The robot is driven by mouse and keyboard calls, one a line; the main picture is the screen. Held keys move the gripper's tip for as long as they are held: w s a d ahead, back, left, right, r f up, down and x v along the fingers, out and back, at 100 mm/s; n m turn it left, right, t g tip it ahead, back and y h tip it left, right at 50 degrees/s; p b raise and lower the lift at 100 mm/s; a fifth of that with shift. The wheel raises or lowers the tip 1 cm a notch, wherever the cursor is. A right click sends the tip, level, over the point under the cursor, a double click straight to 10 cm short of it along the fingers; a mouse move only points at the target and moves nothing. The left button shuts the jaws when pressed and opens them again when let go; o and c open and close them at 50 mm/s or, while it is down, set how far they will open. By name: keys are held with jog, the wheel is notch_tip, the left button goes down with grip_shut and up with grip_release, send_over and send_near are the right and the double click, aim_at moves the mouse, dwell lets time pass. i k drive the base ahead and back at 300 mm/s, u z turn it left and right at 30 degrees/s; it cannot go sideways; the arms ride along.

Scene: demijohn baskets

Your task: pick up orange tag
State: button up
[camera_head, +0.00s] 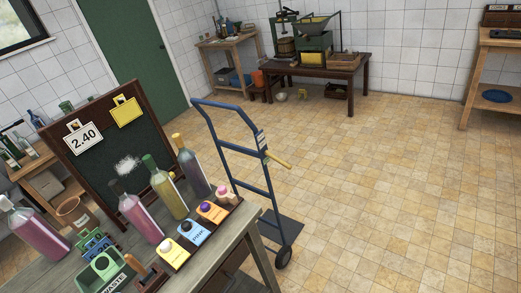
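An orange tag-like piece (211,211) with a purple round top lies near the right edge of the wooden table in front of me. It sits in a row between a blue piece (193,233) and a small pink-topped piece (227,194). A yellow piece (173,254) with a pale round top is at the near end of the row. Whether the orange piece is a separate tag or part of a holder is too small to tell. My gripper does not show in this view.
Several bottles, including a pink one (141,218), stand left of the row. Behind them is a chalkboard (133,151) with a "2.40" card (83,138) and a yellow card (126,111). A green waste box (103,268) is nearby. A blue hand truck (243,150) stands beyond; floor at right is clear.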

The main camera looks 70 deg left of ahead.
aim_at(217, 214)
jog(key=z, duration=0.55)
jog(key=i, duration=1.8)
jog(key=u, duration=3.6)
jog(key=i, duration=1.05)
jog(key=u, duration=0.05)
